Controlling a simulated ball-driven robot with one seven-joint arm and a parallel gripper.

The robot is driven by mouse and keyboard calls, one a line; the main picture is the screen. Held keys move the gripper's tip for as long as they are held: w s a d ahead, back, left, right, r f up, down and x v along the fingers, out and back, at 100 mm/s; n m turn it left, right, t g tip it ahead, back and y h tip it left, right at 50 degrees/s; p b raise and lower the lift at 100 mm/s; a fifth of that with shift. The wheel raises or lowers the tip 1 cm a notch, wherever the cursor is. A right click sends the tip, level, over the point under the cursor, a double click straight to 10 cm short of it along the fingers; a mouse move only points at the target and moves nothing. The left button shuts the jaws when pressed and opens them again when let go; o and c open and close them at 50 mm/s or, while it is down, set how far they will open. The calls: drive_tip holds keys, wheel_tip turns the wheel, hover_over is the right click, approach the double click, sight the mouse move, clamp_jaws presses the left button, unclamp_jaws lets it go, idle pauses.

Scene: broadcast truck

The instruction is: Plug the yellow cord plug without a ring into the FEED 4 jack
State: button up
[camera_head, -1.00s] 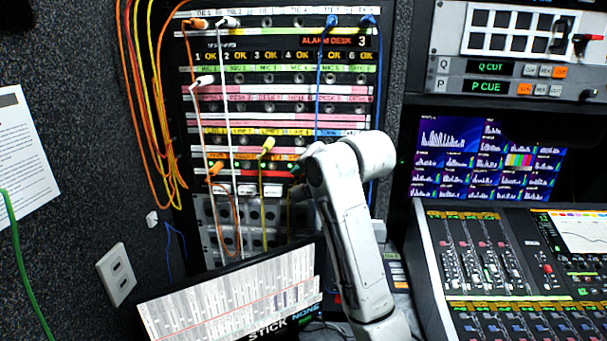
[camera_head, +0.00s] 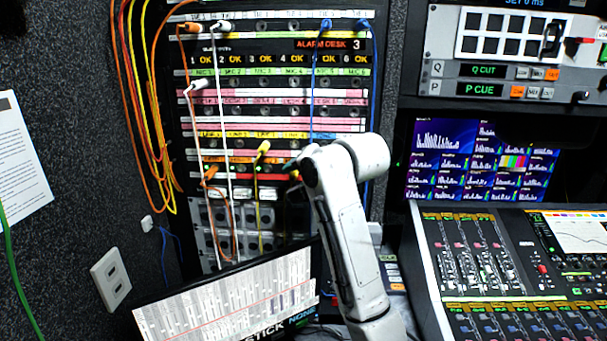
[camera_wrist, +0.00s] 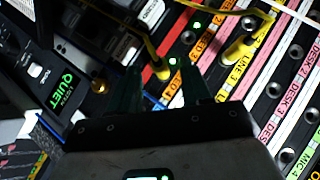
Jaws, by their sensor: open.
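A yellow plug (camera_head: 263,147) sits in the line row of the patch panel (camera_head: 284,111), its yellow cord hanging down. The wrist view shows a yellow plug (camera_wrist: 236,51) by the LINE 3 label. A second yellow plug (camera_wrist: 160,68) stands near the red strip, beside a lit green lamp, beyond my finger tips. I cannot tell whether either has a ring. The orange label strip (camera_wrist: 208,42) is partly readable; I cannot make out FEED 4. My arm hides the lower right panel in the head view.
Orange, white and blue cords cross the panel. A tilted screen (camera_head: 235,295) stands below it. A mixing desk (camera_head: 510,265) is at the right, below monitors (camera_head: 480,160). The wrist view shows a QUIET display (camera_wrist: 63,91) and a brass-coloured tip (camera_wrist: 99,86) at left.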

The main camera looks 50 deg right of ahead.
drive_tip(key=b+v, duration=0.1)
drive_tip(key=v, duration=0.9)
drive_tip(key=shift+s+a+r+b, duration=0.2)
drive_tip(key=shift+s+b, duration=0.1)
drive_tip(key=shift+b, duration=0.1)
drive_tip(key=s+a+f+n+g+y, duration=0.15)
drive_tip(key=a+f, duration=0.25)
drive_tip(key=f, duration=0.6)
drive_tip(key=s+a+f+n+g, duration=0.2)
drive_tip(key=s+a+f+n, duration=0.15)
drive_tip(key=f, duration=0.65)
drive_tip(key=s+a+f+n+g+y, duration=0.15)
drive_tip(key=a+f, duration=0.35)
drive_tip(key=f, duration=0.6)
drive_tip(key=s+a+f+n+g, duration=0.3)
drive_tip(key=s+f, duration=0.5)
drive_tip(key=s, duration=0.2)
drive_tip(key=s+a+f+n+g, duration=0.3)
drive_tip(key=s+f+n, duration=0.1)
drive_tip(key=s+f, duration=0.4)
drive_tip(key=shift+s+a+b, duration=0.2)
drive_tip(key=shift+s+b, duration=0.25)
drive_tip(key=shift+s, duration=0.75)
